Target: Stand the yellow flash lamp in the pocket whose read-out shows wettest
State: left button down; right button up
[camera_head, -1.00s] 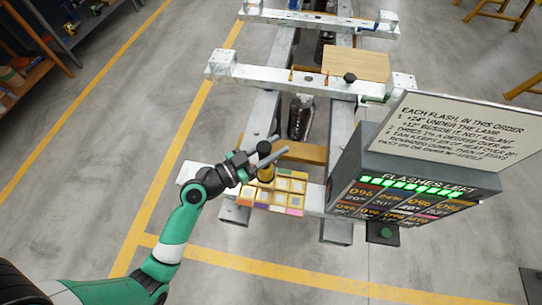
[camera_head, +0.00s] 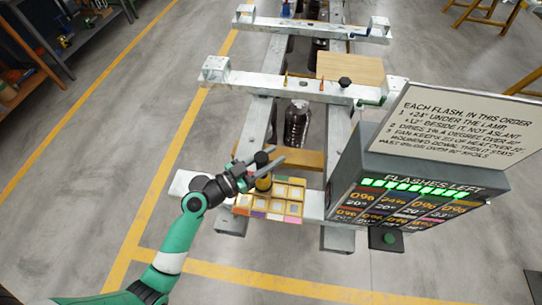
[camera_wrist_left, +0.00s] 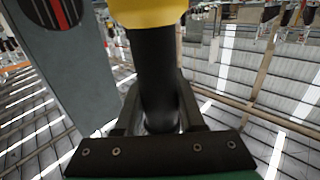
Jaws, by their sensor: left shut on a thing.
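The yellow flash lamp (camera_head: 263,184) has a black upper part and is held upright in my left gripper (camera_head: 262,159). In the left wrist view the lamp (camera_wrist_left: 152,70) is a black shaft with a yellow part, between the closed fingers. In the head view it is over or at the back left of a yellow pocket tray (camera_head: 245,207); I cannot tell whether it touches. The tray has several pale squares and coloured front tabs. The read-out box (camera_head: 345,195) shows percent and degree figures; one top-row cell differs from the "0%" cells, but its number is unclear. My right gripper is out of view.
A rule board (camera_head: 455,125) tops the read-out box, right of the tray. Green bars light a "flashes left" row. A dark bottle (camera_head: 297,124) stands behind the tray between metal rails. A wooden board (camera_head: 349,66) lies farther back. The left floor is open.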

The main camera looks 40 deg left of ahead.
pick_arm(q)
jog(key=c, duration=0.5)
grip_release()
jog(key=s, duration=0.4)
jog(key=s+a, duration=0.1)
jog(key=s, duration=0.3)
jog(key=s+a+p, duration=0.1)
jog(key=s, duration=0.2)
jog(key=shift+s+r, duration=0.15)
jog(key=shift+s, duration=0.25)
